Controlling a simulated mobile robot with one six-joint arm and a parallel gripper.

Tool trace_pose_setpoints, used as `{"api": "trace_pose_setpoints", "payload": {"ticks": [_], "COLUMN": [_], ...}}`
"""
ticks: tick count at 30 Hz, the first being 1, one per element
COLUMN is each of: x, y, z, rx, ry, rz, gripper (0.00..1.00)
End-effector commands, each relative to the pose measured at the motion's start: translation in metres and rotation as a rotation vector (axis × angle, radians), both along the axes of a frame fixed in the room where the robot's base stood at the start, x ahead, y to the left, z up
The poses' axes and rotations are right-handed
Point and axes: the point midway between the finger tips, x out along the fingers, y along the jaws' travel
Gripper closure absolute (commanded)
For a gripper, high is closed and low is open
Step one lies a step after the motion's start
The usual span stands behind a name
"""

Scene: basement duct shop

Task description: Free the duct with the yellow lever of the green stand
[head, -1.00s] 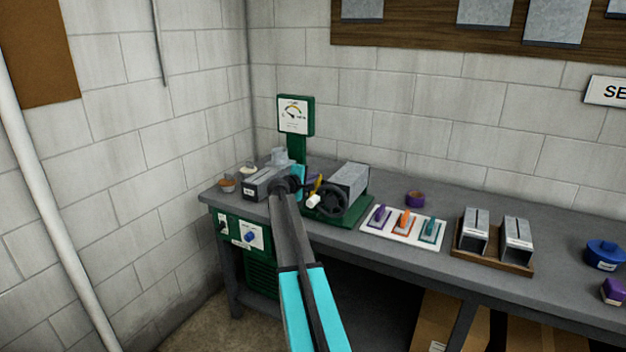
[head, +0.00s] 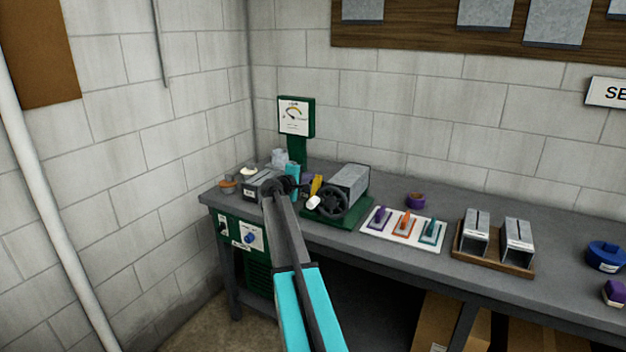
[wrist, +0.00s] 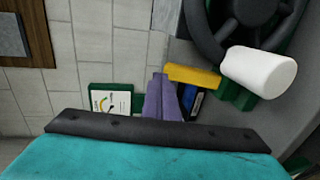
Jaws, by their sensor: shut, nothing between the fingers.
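The green stand (head: 347,214) is on the left part of the bench and carries a grey metal duct (head: 350,181). A black handwheel (head: 333,201) with a white knob (head: 312,202) is on its front. The yellow lever (head: 316,185) rises just left of the wheel; in the wrist view it shows as a yellow bar (wrist: 192,75). My gripper is shut and empty, its purple fingers (wrist: 162,92) right beside the end of the lever. I cannot tell whether they touch. My arm hides part of the stand's left side in the head view.
A gauge (head: 295,117) on a green post stands behind. A white board (head: 402,229) with several coloured levers and a wooden rack (head: 492,256) are to the right. A small orange-brown bowl (head: 227,187) sits at the left end of the bench.

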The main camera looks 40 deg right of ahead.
Motion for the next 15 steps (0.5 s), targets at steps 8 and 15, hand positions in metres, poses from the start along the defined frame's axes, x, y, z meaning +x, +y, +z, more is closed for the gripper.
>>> {"api": "trace_pose_setpoints", "payload": {"ticks": [8, 15], "x": [-0.014, -0.023], "y": [0.039, 0.071], "z": [0.016, 0.031], "rx": [0.000, 0.000], "ry": [0.000, 0.000], "rz": [0.000, 0.001], "gripper": [1.00, 1.00]}}
